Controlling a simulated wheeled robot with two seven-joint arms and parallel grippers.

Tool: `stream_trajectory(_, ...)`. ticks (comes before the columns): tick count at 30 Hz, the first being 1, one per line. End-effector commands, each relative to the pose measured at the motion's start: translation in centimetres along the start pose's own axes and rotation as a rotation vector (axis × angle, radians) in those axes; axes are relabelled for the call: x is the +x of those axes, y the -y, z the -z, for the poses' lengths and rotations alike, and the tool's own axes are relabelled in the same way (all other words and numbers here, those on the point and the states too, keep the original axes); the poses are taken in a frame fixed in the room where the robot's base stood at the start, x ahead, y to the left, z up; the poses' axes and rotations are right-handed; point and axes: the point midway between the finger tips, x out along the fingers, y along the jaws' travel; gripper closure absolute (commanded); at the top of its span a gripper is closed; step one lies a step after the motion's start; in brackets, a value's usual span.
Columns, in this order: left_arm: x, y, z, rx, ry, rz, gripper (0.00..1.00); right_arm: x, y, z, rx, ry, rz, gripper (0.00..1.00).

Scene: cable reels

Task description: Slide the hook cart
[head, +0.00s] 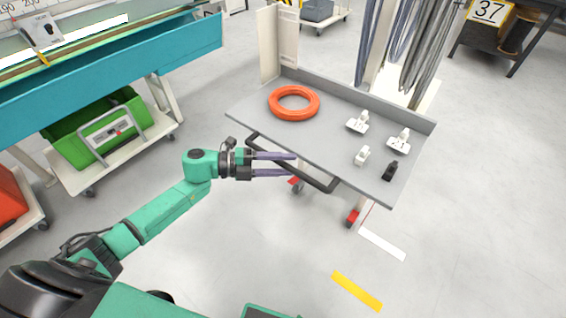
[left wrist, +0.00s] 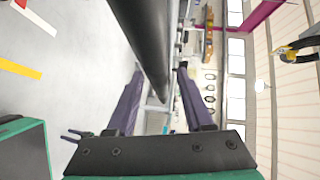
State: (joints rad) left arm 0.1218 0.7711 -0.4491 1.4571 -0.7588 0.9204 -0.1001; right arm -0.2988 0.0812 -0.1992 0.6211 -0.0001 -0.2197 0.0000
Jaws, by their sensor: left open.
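The hook cart has a grey tray top (head: 325,128), a pale back post and a black bar handle (head: 318,183) along its near side. My left gripper (head: 295,164) is open at this handle, its two purple fingers pointing right over it in the head view. In the left wrist view the black handle (left wrist: 147,45) runs lengthwise between the spread fingers, and the jaws are not closed on it. Whether a finger touches the bar cannot be told. My right gripper is not in view.
An orange ring (head: 294,103), several small white pieces and a black piece (head: 390,171) lie on the tray. A teal bench (head: 130,65) and a green crate (head: 75,150) stand left. A dark table (head: 500,45) is back right. Floor right of the cart is clear, with white and yellow strips (head: 357,291).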

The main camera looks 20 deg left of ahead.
Motion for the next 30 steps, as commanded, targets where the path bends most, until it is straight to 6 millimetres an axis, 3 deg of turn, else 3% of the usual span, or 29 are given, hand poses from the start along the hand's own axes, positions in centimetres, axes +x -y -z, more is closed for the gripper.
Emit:
stream_trajectory(5, -0.02, -0.03, -0.02, 0.000, 0.001, 0.000, 0.48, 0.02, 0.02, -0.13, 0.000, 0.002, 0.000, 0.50)
stream_trajectory(9, -0.05, -0.03, -0.02, 0.000, 0.001, 0.000, 1.00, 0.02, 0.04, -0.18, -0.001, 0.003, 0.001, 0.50)
stream_trajectory(30, -0.08, -0.07, -0.03, -0.001, 0.001, -0.001, 1.00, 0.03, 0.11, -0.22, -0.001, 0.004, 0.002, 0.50)
